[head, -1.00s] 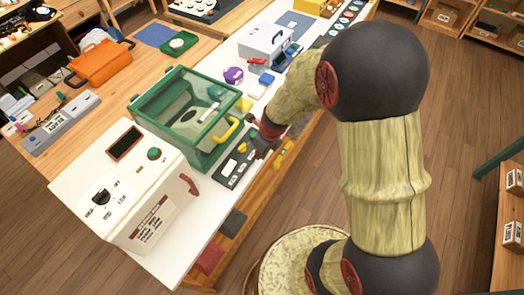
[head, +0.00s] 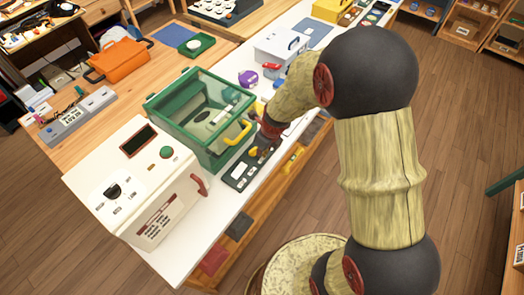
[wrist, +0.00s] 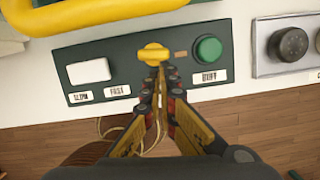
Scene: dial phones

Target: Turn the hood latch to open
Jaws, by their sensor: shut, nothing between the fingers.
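The green-framed hood (head: 160,118) with clear panes stands on the white bench, with a yellow handle (head: 234,134) at its front. A dark green panel (wrist: 130,58) lies in front of it. In the wrist view the panel carries a yellow knob (wrist: 153,54), which looks like the latch, lying crosswise with a small brown mark to its right. My gripper (wrist: 159,72) is shut and empty, its tips at the knob's near side; I cannot tell whether they touch it.
The panel also has a white switch (wrist: 88,70) on the left and a green button (wrist: 207,50) close on the right. The yellow handle (wrist: 95,12) arches just beyond. A grey panel with a dark knob (wrist: 289,43) is farther right. A cream machine (head: 135,180) stands left.

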